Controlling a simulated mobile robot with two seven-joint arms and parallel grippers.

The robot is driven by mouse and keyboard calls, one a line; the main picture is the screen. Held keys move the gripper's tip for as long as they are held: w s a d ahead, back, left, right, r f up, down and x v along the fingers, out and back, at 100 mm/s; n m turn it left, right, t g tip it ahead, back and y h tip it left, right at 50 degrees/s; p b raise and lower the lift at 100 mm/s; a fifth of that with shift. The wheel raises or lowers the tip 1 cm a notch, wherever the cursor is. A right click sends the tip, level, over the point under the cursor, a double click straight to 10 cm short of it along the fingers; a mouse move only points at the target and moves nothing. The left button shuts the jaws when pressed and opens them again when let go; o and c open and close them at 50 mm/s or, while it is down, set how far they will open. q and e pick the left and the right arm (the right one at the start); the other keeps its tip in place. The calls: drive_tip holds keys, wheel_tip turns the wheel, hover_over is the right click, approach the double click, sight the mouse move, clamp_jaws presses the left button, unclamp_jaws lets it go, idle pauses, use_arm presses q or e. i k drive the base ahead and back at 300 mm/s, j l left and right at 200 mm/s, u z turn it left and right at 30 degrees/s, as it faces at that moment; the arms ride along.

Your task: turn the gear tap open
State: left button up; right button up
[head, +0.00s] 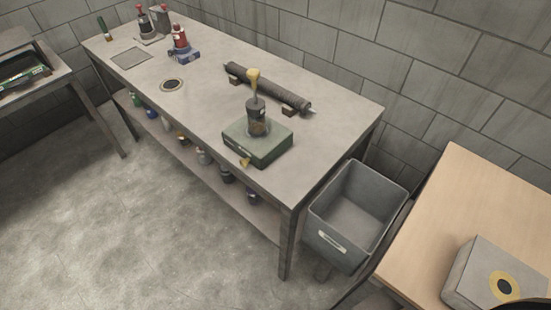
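A green box-shaped base (262,147) stands near the right end of the long grey workbench. A dark cylindrical body (257,113) rises from it, with a yellow upright piece (254,78) on top. A small yellow part (245,162) sits low on the front of the base. It may be the gear tap, but it is too small to tell whether it is open or closed. Neither of my grippers is in view.
A dark mesh tube (268,88) lies on blocks behind the base. A red-and-blue device (181,45) stands farther left on the workbench (215,117). A grey bin (352,212) stands between it and a wooden table (440,220) holding a grey box (485,272). The floor in front is clear.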

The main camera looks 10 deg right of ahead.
sight(243, 163)
drive_tip(key=i+j+z, duration=0.1)
drive_tip(key=z, duration=1.65)
drive_tip(key=j+z, duration=0.3)
drive_tip(key=z, duration=0.15)
drive_tip(key=j+z, duration=0.25)
drive_tip(key=z, duration=0.15)
drive_tip(key=k+j+z, duration=0.1)
drive_tip(key=j+z, duration=0.15)
drive_tip(key=z, duration=0.2)
drive_tip(key=k+j+z, duration=0.1)
drive_tip(key=j+z, duration=0.15)
drive_tip(key=z, duration=0.2)
